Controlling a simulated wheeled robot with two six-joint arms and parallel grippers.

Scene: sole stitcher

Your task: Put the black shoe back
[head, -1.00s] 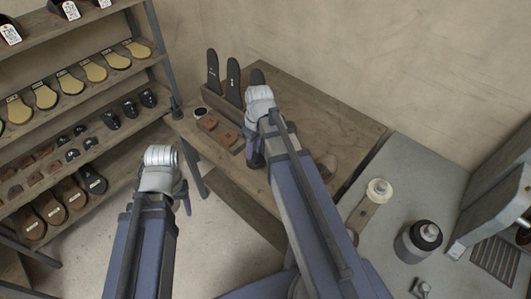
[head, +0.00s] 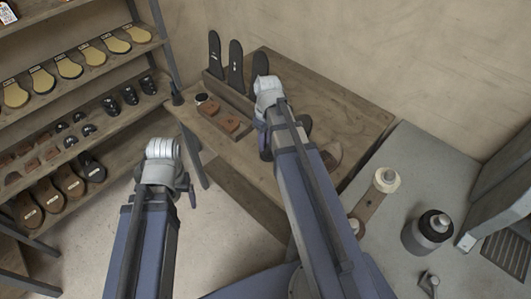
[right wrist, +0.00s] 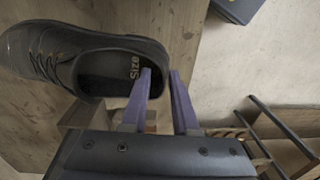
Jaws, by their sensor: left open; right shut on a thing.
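The black shoe (right wrist: 75,50) has laces and an insole marked "Size". It fills the upper left of the right wrist view, over a wooden surface. My right gripper (right wrist: 162,85) is shut on the heel edge of the shoe, with its purple fingers at the heel end. In the head view my right gripper (head: 266,142) is above the wooden table, and my arm hides most of the shoe there. My left gripper (head: 188,190) is open and empty, above the floor between the shelf and the table.
The wooden table (head: 350,108) carries a rack with several dark upright soles (head: 236,68), and brown blocks (head: 226,122). A shelf (head: 120,118) at left holds soles and shoes. A grey bench (head: 440,175) at right bears a dark jar (head: 428,232). The table's back right is clear.

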